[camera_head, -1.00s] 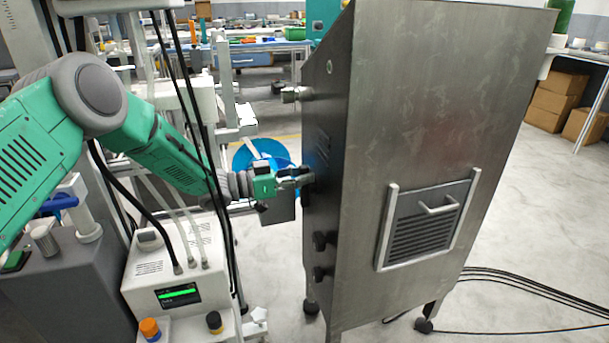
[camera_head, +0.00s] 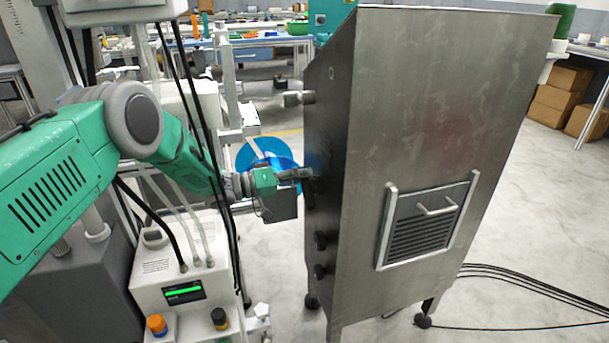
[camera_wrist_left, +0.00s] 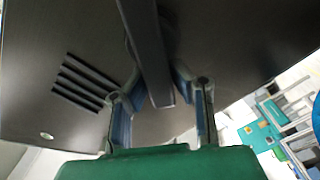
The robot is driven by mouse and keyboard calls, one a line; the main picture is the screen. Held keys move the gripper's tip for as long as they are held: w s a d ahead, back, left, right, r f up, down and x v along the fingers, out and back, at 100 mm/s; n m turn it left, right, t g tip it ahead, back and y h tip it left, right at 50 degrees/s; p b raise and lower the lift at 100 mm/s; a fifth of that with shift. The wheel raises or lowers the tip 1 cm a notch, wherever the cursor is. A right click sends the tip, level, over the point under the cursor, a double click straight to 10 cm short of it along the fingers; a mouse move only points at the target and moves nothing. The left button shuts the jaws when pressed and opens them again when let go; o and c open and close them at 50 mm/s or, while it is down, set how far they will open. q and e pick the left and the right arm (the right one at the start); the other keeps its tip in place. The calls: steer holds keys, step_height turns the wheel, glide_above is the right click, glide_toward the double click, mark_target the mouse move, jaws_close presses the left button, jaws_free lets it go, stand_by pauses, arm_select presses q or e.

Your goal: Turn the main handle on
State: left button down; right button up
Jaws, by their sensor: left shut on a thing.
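A tall metal cabinet (camera_head: 440,130) stands right of centre in the head view. The main handle, a dark bar (camera_wrist_left: 152,55), sticks out from the cabinet's dark side panel in the left wrist view. My left gripper (camera_wrist_left: 158,72) has one finger on each side of this bar and is shut on it. In the head view my left gripper (camera_head: 303,173) reaches the cabinet's left side, about halfway up. The handle is mostly hidden there by the fingers and the panel's steep angle. My right gripper is not in view.
A white device with a green display (camera_head: 184,292) stands below my left arm. Dark cables (camera_head: 540,300) lie on the floor at right.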

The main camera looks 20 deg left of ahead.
arm_select(q)
steer(key=n, duration=0.2)
steer(key=f+n, duration=0.1)
steer(key=shift+w+a+n, duration=0.3)
steer(key=shift+a, duration=0.05)
steer(key=shift+w+f+n+b, duration=0.15)
steer(key=shift+f+n, duration=0.1)
steer(key=shift+n, duration=0.65)
steer(key=shift+s+f+n+b, duration=0.1)
steer(key=shift+f+n+b, duration=0.1)
steer(key=shift+n, duration=0.7)
steer(key=c, duration=1.4)
jaws_free()
steer(key=shift+a+f, duration=0.1)
steer(key=shift+f, duration=0.1)
steer(key=v, duration=1.2)
